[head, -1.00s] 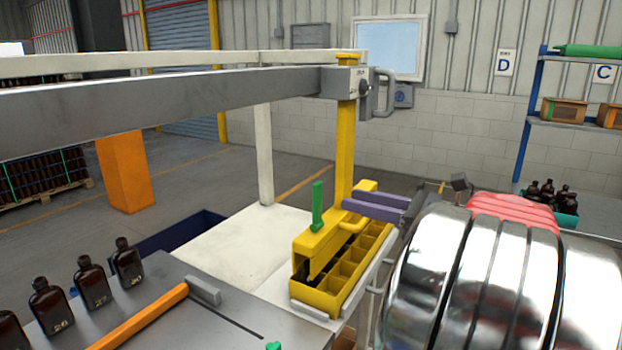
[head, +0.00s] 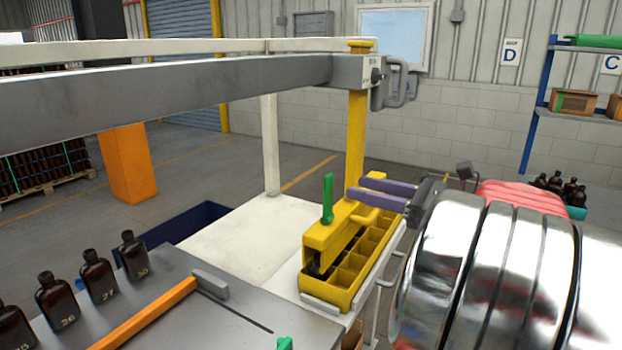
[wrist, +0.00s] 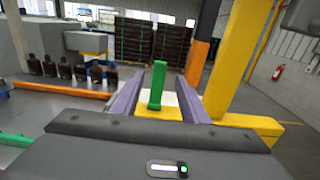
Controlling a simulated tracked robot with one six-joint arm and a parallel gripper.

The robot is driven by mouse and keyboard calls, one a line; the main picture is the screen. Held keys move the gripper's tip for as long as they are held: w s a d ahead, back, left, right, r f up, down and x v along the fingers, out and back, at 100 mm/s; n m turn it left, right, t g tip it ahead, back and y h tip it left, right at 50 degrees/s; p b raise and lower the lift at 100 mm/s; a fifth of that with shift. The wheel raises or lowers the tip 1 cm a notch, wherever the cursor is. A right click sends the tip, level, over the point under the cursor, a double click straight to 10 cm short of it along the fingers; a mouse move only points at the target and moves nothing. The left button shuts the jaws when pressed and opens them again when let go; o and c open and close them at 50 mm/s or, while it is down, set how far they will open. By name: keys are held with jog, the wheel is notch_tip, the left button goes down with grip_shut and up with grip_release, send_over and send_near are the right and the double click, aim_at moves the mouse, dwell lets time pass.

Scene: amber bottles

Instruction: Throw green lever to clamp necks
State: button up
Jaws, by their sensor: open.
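The green lever (head: 328,200) stands upright on the yellow clamp head (head: 332,230), which sits over a yellow divided crate (head: 333,296). My gripper (head: 357,185), with two purple fingers, is open just right of the lever in the head view, pointing towards it. In the wrist view the lever (wrist: 157,85) appears between the two spread fingers (wrist: 161,78). A small gap shows between the fingertips and the lever in the head view, so it is not gripped. Bottle necks under the clamp head are mostly hidden; only something dark shows there.
A yellow post (head: 356,140) rises close behind my gripper and carries a grey overhead beam (head: 200,88). Amber bottles (head: 97,280) line the grey table at left, beside an orange bar (head: 150,315). A white surface (head: 240,235) lies clear left of the crate.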

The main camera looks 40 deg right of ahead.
aim_at(328, 199)
jog(key=x, duration=1.2)
jog(key=shift+w, duration=0.35)
jog(key=shift+a, duration=0.1)
jog(key=shift+c, duration=0.6)
grip_shut()
